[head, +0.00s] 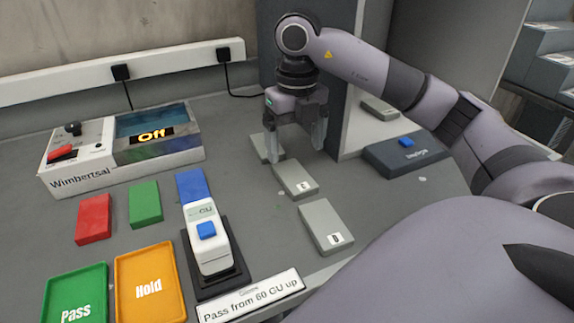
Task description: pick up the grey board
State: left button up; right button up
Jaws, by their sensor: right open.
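Several grey boards lie on the grey bench in the head view. One grey board (327,226) with a white letter label lies nearest. A second labelled grey board (294,176) lies behind it. A third grey board (262,146) lies farther back, partly hidden by a finger of my right gripper. My right gripper (297,153) points down with its fingers apart and nothing between them. It hangs over the area of the second and third boards; its exact height above them is hard to tell. My left gripper is not in view.
A white gloss meter (211,250) stands on a black base, with red (94,219), green (145,204) and blue (191,184) boards nearby. Green Pass (76,281) and orange Hold (150,262) trays lie front left. A Wimbertsal machine (80,180) reads Off. A dark box (420,155) stands right.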

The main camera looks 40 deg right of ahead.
aim_at(293, 174)
jog(key=f, duration=0.5)
jog(key=shift+s+a+f, duration=0.15)
jog(key=shift+a+f, duration=0.15)
jog(key=shift+f, duration=0.1)
jog(key=c, duration=1.2)
